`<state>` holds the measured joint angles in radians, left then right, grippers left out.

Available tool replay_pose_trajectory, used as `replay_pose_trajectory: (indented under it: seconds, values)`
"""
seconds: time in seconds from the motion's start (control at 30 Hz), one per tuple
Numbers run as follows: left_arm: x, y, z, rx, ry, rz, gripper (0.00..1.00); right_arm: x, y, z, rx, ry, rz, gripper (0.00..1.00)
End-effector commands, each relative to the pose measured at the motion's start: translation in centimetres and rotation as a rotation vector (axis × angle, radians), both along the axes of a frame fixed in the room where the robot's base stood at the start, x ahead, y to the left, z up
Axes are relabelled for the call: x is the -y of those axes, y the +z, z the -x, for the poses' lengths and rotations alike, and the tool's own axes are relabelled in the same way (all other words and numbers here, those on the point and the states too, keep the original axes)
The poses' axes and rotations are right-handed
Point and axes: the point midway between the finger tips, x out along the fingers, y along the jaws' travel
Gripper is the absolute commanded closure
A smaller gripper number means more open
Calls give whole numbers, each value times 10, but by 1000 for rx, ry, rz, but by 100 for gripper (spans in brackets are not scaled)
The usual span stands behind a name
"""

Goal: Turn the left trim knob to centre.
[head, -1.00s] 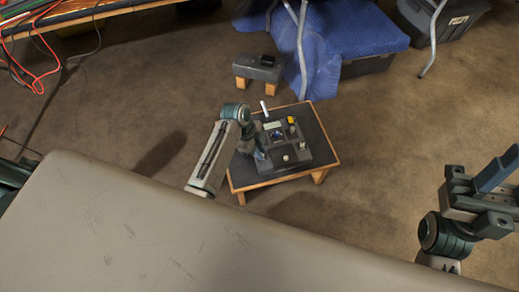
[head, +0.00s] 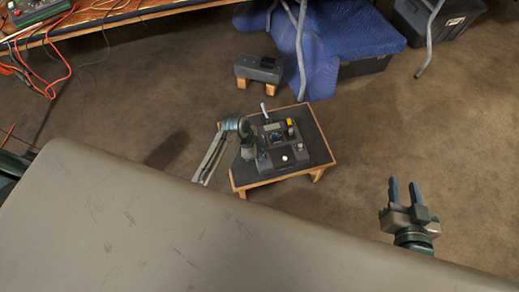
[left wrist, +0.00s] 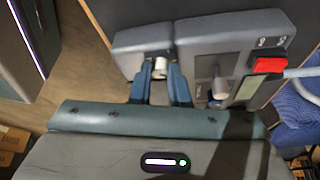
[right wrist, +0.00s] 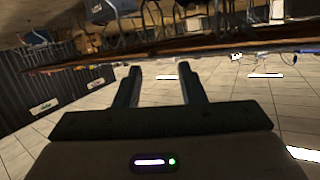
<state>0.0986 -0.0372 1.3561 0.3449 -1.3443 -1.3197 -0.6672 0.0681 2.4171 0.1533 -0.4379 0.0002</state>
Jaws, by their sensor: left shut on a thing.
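A dark grey control box (head: 290,160) sits on a small low table (head: 317,130), with a pale round knob (head: 284,158) on its front part. My left gripper (head: 262,160) reaches down at the box's left side. In the left wrist view its blue fingers (left wrist: 162,85) are shut on a small pale knob (left wrist: 160,66), which I take as the left trim knob. The fingers hide its sides, and I cannot read its angle or a centre mark. My right gripper (head: 404,190) is raised, open and empty. The right wrist view shows a clear gap between its fingers (right wrist: 157,90).
The box carries a lever (head: 264,110), a yellow part (head: 290,122) and, in the left wrist view, a red switch (left wrist: 268,64). A grey block on wooden feet (head: 257,68) and a blue-covered stand (head: 350,35) stand behind. Floor right of the table is clear.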

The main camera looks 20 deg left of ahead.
Motion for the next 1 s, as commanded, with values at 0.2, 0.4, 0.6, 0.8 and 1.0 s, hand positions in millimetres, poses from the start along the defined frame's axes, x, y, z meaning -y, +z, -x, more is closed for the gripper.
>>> replay_pose_trajectory:
  seconds: [0.2,0.4,0.6,0.8,1.0]
  values:
    - [1,3,1,0,82,1,100,-10,-58,55,-384,35,-27,64]
    - [1,4,1,1,163,1,100,-7,-59,64,-508,51,15,64]
    - [1,5,1,2,254,1,100,0,-51,69,-607,53,71,64]
    - [2,5,2,3,371,1,100,11,-39,78,-730,46,135,64]
    - [3,4,3,2,476,1,100,21,-30,87,-834,31,185,64]
